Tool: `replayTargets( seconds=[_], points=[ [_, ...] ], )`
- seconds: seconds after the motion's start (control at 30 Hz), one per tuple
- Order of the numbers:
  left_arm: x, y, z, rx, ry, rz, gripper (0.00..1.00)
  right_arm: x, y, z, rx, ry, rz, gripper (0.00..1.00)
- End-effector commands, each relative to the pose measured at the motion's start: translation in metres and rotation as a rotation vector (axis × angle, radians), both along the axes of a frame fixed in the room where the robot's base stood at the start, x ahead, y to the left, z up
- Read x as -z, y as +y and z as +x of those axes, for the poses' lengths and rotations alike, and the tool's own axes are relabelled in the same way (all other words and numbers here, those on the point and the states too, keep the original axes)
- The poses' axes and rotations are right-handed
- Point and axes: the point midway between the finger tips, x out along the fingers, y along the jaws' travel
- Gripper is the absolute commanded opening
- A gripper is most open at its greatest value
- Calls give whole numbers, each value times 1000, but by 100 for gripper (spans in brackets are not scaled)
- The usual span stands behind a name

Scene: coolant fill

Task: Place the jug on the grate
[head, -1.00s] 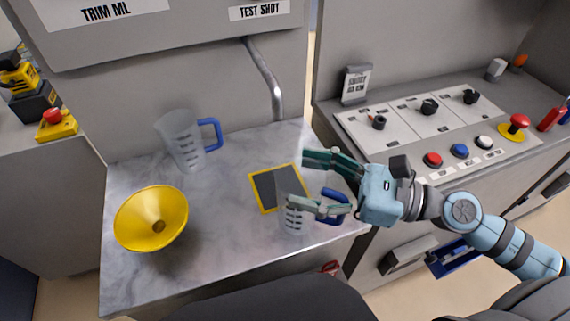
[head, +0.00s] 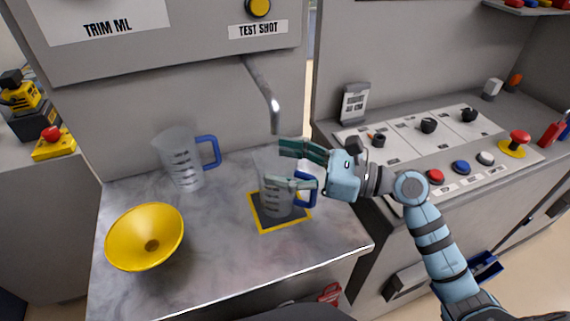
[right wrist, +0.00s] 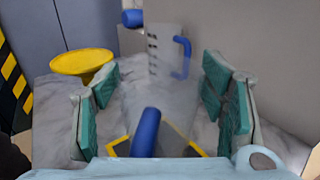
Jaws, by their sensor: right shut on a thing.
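My right gripper (head: 276,165) is shut on a clear measuring jug (head: 276,203) with a blue handle. The jug is upright, over the yellow-edged dark grate (head: 264,226); I cannot tell whether its base touches the grate. In the right wrist view, the jug's blue handle (right wrist: 146,132) is in front, between the green finger pads, with the grate's yellow edge (right wrist: 118,146) below. A second, larger clear jug (head: 184,162) with a blue handle stands at the back left of the counter. My left gripper is not in view.
A metal spout (head: 262,95) hangs just behind and above the held jug. A yellow funnel (head: 145,238) sits at the counter's left front. A control panel (head: 420,140) with knobs and buttons is to the right. The marble counter (head: 215,260) is clear in front.

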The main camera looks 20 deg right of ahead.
Motion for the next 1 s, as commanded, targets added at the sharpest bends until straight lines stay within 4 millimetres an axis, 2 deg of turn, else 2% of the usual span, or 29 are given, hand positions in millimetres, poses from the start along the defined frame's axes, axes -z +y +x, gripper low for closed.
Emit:
replayTargets(
  seconds=[0.03,0.07,0.17,0.2,0.63,0.77,0.97,1.0],
  points=[
    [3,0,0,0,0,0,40,3,0,0,0,0,0,21],
    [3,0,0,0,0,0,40,3,0,0,0,0,0,67],
    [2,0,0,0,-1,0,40,2,0,0,0,0,0,83],
    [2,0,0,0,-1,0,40,2,0,0,0,0,0,85],
    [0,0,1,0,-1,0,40,0,-5,-3,0,0,-2,85],
    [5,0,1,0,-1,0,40,2,-24,-15,1,3,-8,85],
    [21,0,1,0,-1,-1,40,6,-64,-40,2,9,-13,85],
    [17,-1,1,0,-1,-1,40,3,-69,-45,-5,7,-9,85]
  ],
)
